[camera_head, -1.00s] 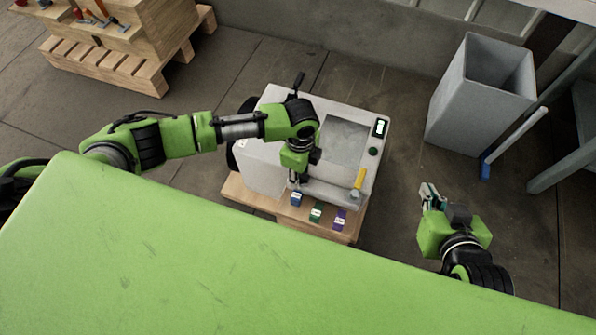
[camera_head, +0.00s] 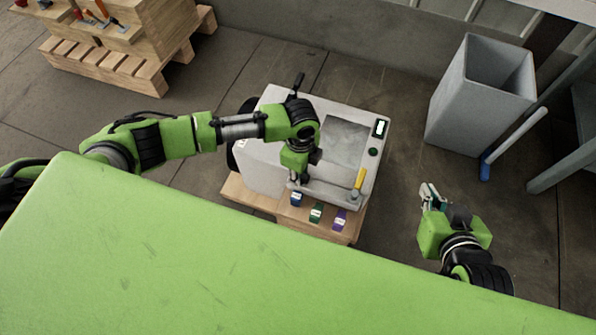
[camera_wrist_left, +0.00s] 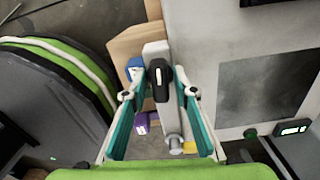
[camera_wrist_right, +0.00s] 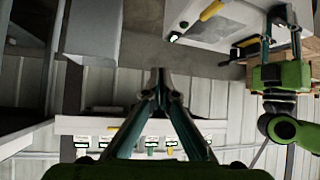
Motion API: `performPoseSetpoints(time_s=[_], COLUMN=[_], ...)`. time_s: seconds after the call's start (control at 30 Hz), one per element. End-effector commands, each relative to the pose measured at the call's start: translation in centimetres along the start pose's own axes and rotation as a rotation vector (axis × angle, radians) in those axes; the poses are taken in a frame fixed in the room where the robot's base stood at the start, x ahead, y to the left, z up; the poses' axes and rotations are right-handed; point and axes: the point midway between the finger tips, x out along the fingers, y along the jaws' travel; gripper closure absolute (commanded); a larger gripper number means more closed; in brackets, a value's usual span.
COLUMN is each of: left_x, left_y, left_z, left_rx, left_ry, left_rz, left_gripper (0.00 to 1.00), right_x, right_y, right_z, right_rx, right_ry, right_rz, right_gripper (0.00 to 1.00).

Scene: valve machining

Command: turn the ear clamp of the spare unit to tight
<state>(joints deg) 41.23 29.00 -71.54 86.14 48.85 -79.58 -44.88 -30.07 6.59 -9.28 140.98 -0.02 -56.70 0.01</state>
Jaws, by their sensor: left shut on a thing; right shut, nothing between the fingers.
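The pale grey unit (camera_head: 268,178) stands on a wooden base below my left arm. In the left wrist view, a black ear-shaped handle (camera_wrist_left: 158,84) stands at one end of the unit's light bar (camera_wrist_left: 172,130). My left gripper (camera_wrist_left: 166,76) has its fingers on either side of this handle and is shut on it. In the head view the left gripper (camera_head: 297,180) is over the front left of the unit, and the wrist hides most of the handle. My right gripper (camera_head: 429,192) is shut and empty, right of the unit; its fingertips meet in the right wrist view (camera_wrist_right: 160,74).
A yellow handle (camera_head: 359,179) stands at the bar's right end. A grey bin (camera_head: 468,110) stands at the back right. My green body covers the foreground.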

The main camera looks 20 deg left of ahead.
Motion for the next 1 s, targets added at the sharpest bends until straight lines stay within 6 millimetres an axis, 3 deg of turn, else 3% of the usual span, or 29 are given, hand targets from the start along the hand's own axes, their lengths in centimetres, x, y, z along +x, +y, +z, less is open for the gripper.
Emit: performPoseSetpoints(time_s=[0.47, 1.0], left_x=[-0.1, -0.1], left_y=[0.0, 0.0], left_z=[0.0, 0.0], left_rx=[0.018, 0.155], left_ry=[0.001, 0.001], left_rz=[0.000, 0.000], left_gripper=[1.00, 1.00], right_x=[-0.1, -1.0], right_y=[0.0, 0.3], right_z=[0.1, 3.4], right_rx=[0.000, 0.003], right_ry=[-0.009, -0.149], right_rz=[0.000, 0.006], right_gripper=[1.00, 1.00])
